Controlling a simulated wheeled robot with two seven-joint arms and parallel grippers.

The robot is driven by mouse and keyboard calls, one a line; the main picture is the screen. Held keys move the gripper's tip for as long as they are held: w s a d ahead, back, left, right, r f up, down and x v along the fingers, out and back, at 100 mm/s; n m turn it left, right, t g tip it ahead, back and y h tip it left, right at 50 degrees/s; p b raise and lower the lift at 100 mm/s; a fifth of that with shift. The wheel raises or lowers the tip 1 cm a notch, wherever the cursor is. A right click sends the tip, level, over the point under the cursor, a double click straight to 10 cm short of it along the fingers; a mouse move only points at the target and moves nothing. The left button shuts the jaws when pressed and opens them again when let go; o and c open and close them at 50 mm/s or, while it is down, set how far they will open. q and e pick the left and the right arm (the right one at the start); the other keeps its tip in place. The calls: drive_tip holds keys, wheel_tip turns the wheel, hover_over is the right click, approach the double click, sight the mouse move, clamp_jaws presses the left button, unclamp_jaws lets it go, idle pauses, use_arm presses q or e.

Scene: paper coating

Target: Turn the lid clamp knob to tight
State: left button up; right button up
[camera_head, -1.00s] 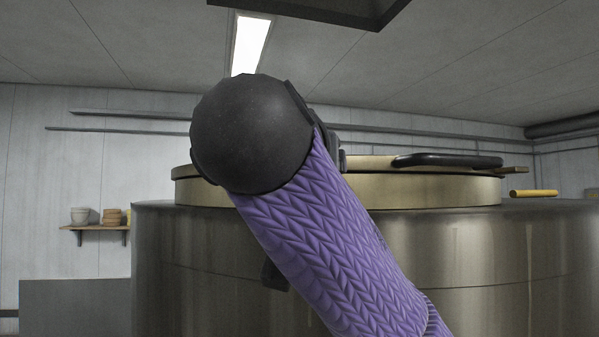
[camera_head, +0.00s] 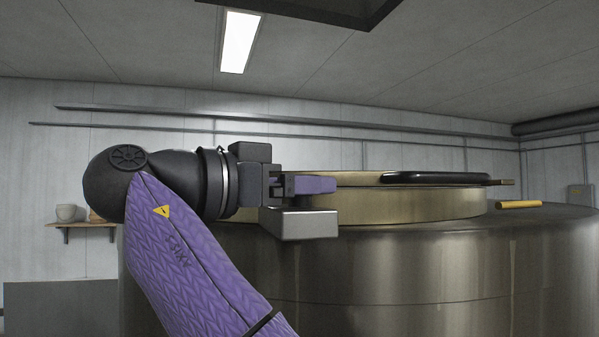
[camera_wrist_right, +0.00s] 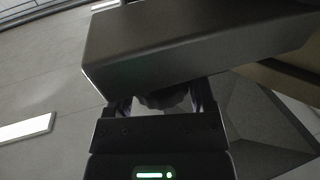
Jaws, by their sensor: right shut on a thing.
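The lid (camera_head: 430,205) is a wide brass-coloured disc with a black handle (camera_head: 435,178), lying on top of the large metal vessel (camera_head: 430,265) in the head view. My right gripper (camera_head: 318,186) is at the lid's left side, pointing right, with a purple finger showing. In the right wrist view my right gripper (camera_wrist_right: 162,106) is shut on a dark, scalloped piece, which looks like the clamp knob (camera_wrist_right: 168,99). Most of the knob is hidden by the gripper. Its turn position cannot be read. My left gripper is not in view.
A yellow bar (camera_head: 518,204) sticks out near the vessel's right rim. A wall shelf (camera_head: 80,225) with a pot stands at the far left. A dark overhead edge (camera_head: 340,12) hangs above. The space above the lid is clear.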

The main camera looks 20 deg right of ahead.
drive_tip(key=shift+m+g, duration=0.5)
drive_tip(key=shift+g, duration=0.2)
drive_tip(key=o, duration=1.2)
